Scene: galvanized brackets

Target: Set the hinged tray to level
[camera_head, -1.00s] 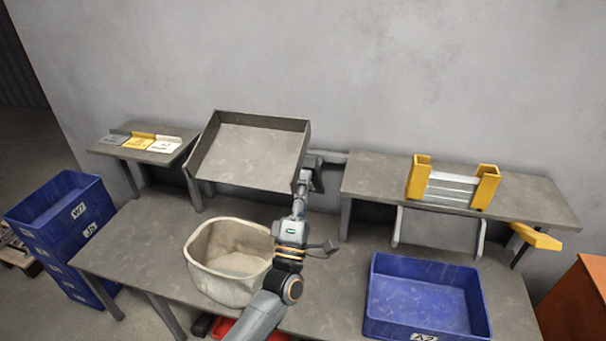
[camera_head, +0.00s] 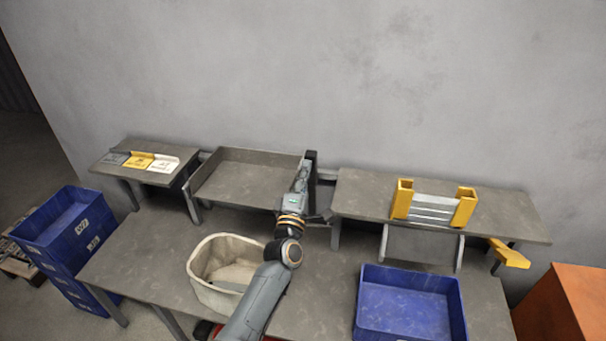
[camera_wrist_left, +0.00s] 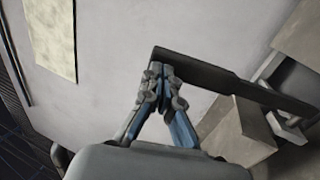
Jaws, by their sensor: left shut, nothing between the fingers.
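The hinged grey tray (camera_head: 240,184) stands at the back of the workbench, left of centre. Its floor looks close to level in the head view, though I cannot tell exactly. A dark bar (camera_head: 312,163) stands upright at its right side; in the left wrist view a long dark bar (camera_wrist_left: 225,72) runs off to the right. My left gripper (camera_head: 302,172) is at the tray's right side, beside the bar. In the left wrist view its fingers (camera_wrist_left: 163,72) are together and empty at the bar's end; contact is unclear. My right gripper is not in view.
A cream bin (camera_head: 205,278) stands in front of the tray, beside my left arm. A blue crate (camera_head: 410,300) stands front right. A raised shelf (camera_head: 360,195) holds a yellow bracket holder (camera_head: 404,200). A small shelf (camera_head: 150,177) with labelled plates is left.

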